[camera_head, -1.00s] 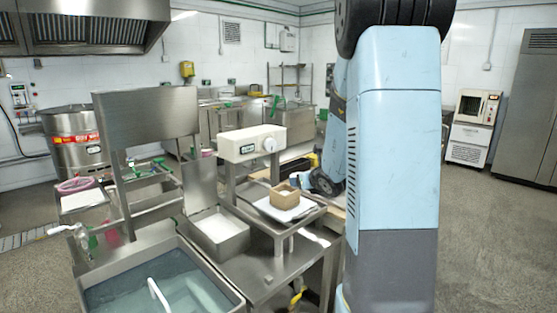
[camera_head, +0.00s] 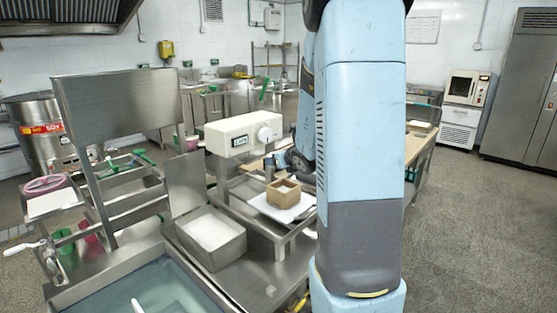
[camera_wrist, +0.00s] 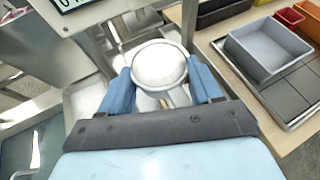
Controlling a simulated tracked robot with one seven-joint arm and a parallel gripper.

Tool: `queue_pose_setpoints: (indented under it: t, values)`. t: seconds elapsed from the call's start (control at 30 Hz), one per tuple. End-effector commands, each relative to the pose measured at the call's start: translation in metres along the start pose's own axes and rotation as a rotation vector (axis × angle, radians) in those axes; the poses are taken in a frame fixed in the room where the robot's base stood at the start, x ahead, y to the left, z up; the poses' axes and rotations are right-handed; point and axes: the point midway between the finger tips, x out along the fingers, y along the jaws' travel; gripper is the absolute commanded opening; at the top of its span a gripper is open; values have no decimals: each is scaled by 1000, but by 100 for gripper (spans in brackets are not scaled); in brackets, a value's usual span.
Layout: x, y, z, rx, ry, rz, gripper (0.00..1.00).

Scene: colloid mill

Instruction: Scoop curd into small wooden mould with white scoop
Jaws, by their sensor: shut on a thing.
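The small wooden mould (camera_head: 284,196) is a square, open box on a white sheet (camera_head: 268,207) on the scale's steel platform. The inside of the mould looks pale; I cannot tell what is in it. A steel tray of white curd (camera_head: 212,233) stands to its left.
The scale's cream display box (camera_head: 240,136) stands behind the mould. A water-filled steel sink (camera_head: 165,292) lies at front left. In the wrist view a grey bin (camera_wrist: 262,47) stands on a dark tray at right, near red and orange bins. Open floor lies right of my arm.

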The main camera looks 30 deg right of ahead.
Motion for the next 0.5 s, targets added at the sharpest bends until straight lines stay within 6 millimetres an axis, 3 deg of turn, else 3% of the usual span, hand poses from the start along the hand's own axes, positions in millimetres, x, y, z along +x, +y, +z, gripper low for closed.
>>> queue_pose_setpoints:
  t: [0.5]
  values:
    - [2, -12, -12, 49, 20, 4, 34]
